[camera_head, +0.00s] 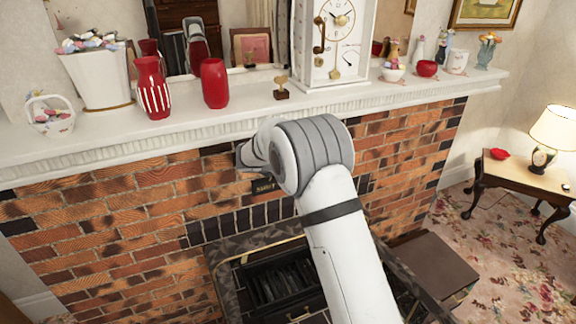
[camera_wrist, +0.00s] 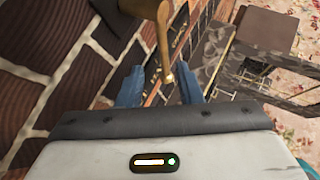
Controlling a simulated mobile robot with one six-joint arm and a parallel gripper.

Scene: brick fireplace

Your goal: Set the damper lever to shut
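The damper lever (camera_wrist: 164,45) is a brass bar with a rounded knob at its end, seen in the wrist view hanging from a brass mount (camera_wrist: 138,7) near the brick face. My gripper (camera_wrist: 159,80) has its two blue fingers apart. The lever's knob shows between the fingers, nearer the right one; I cannot tell whether it touches. In the head view my arm hides the lever and the gripper. A small dark plate (camera_head: 265,186) with light lettering, apparently "SHUT", shows on the bricks just below my wrist.
A white mantel (camera_head: 185,132) runs above the bricks, holding red vases (camera_head: 214,84), a small trophy (camera_head: 281,88) and a white clock (camera_head: 332,40). A fireplace screen frame (camera_head: 222,280) and a brown box (camera_head: 437,262) stand below. A side table (camera_head: 520,172) stands right.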

